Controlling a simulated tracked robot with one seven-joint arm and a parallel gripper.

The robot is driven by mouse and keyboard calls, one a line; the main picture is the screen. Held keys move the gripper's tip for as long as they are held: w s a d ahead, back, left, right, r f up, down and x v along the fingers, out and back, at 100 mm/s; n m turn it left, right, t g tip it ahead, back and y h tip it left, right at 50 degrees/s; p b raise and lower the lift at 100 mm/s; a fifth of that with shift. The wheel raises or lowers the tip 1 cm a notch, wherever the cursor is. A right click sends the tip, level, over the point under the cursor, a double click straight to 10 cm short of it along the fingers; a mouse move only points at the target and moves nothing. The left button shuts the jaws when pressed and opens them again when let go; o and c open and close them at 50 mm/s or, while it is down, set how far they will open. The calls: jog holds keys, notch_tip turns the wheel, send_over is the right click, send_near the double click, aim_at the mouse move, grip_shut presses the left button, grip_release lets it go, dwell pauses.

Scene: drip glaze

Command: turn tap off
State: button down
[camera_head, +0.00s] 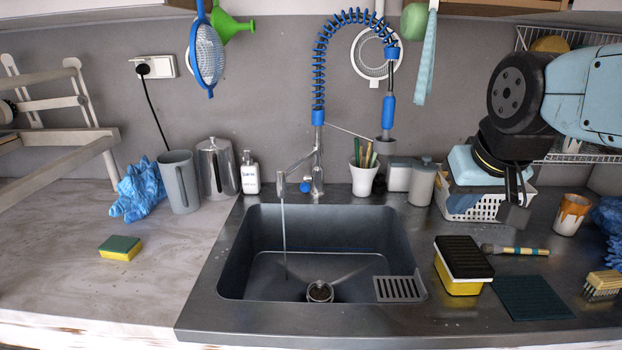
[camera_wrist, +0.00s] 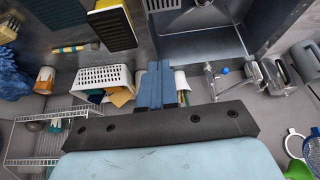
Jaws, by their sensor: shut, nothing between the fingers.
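The metal tap (camera_head: 317,172) stands behind the sink, with a blue knob (camera_head: 305,187) low on its left side. A thin stream of water (camera_head: 284,235) runs from its spout into the basin. A tall blue coiled spring hose (camera_head: 319,70) rises from it. The tap also shows in the wrist view (camera_wrist: 215,84), right of my fingers, with the knob (camera_wrist: 225,70) visible. My gripper (camera_head: 514,205) is at the right, above the counter by the white basket, well away from the tap. Its fingers (camera_wrist: 157,66) are together and empty.
The sink (camera_head: 250,290) lies front centre. A white cup of sticks (camera_head: 364,178), grey canisters (camera_head: 421,185) and a white basket (camera_head: 487,203) stand between my gripper and the tap. A hose sprayer (camera_head: 389,110) hangs above. Left of the tap are a white jar (camera_head: 250,176) and metal pot (camera_head: 217,168).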

jog(key=w+a+t, duration=0.1)
jog(key=w+a, duration=0.2)
jog(key=w, duration=0.5)
jog(key=w+a, duration=0.4)
jog(key=w, duration=0.4)
jog(key=m+t+y, duration=0.2)
jog(key=m+y, duration=0.1)
jog(key=y, duration=0.1)
send_over(306, 183)
jog(key=s+d, duration=0.1)
jog(key=d, duration=0.2)
jog(key=shift+f, duration=7.55)
jog(key=shift+s+a+f, duration=0.15)
jog(key=shift+a+f, duration=0.2)
jog(key=shift+f, duration=0.25)
jog(key=shift+s+a+f, duration=0.15)
jog(key=shift+a+f, duration=0.2)
jog(key=shift+f, duration=0.25)
